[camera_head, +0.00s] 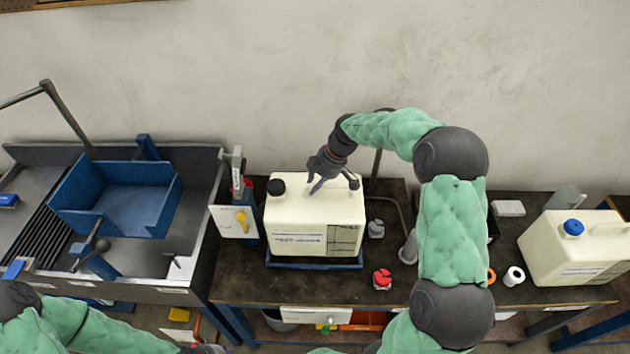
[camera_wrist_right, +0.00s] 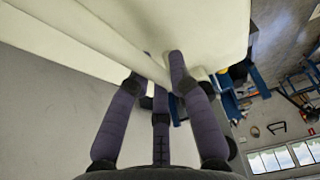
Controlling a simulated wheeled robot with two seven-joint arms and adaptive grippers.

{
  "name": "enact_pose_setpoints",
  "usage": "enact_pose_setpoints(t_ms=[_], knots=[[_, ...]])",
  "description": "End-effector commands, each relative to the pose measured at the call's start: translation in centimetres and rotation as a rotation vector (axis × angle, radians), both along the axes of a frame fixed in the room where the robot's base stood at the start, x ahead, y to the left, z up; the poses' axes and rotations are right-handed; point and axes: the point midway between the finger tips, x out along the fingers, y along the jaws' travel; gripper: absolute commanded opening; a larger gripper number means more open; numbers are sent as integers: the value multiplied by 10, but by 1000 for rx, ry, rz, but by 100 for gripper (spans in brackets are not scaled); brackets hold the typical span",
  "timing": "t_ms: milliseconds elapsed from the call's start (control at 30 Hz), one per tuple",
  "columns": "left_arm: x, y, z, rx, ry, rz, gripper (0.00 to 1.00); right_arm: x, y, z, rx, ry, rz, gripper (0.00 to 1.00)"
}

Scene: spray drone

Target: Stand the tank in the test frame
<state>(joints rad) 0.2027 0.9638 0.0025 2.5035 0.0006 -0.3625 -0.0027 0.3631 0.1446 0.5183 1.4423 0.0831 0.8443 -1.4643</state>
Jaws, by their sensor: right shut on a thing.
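A cream-white tank (camera_head: 310,222) with a black cap stands upright at the middle of the bench, on or in a low blue frame (camera_head: 315,265). Its underside is hidden, so I cannot tell whether it rests fully on the frame. My right gripper (camera_head: 318,184) is at the tank's top and shut on its handle. In the right wrist view the fingers (camera_wrist_right: 160,75) reach to the pale tank (camera_wrist_right: 110,35), which fills the top. A little of my left gripper (camera_head: 205,348) shows at the bottom edge; its fingers are mostly cut off.
A second white tank (camera_head: 575,248) with a blue cap stands at the right. Left is a grey sink unit with a blue bin (camera_head: 120,200). A panel with a yellow handle (camera_head: 240,221) stands close left of the tank. A red-topped knob (camera_head: 382,278) sits right of it.

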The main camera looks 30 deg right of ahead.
Motion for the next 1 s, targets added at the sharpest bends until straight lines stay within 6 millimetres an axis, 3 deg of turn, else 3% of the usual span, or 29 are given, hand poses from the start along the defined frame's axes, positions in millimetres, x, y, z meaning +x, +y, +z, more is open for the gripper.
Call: enact_pose_setpoints(t_ms=[400,733,767,800,833,1000], knots=[[0,0,-1,0,0,0,40,1,-1,-42,-1,-3,-2,0],[0,0,-2,0,0,0,40,2,-1,-45,-1,-6,-1,0],[0,0,-2,0,0,0,40,0,0,-48,0,1,0,29],[0,0,-2,0,0,0,40,0,0,-48,0,1,0,40],[0,0,-2,0,0,0,40,0,0,-48,0,1,0,44],[0,0,-2,0,0,0,40,0,0,-48,0,1,0,44]])
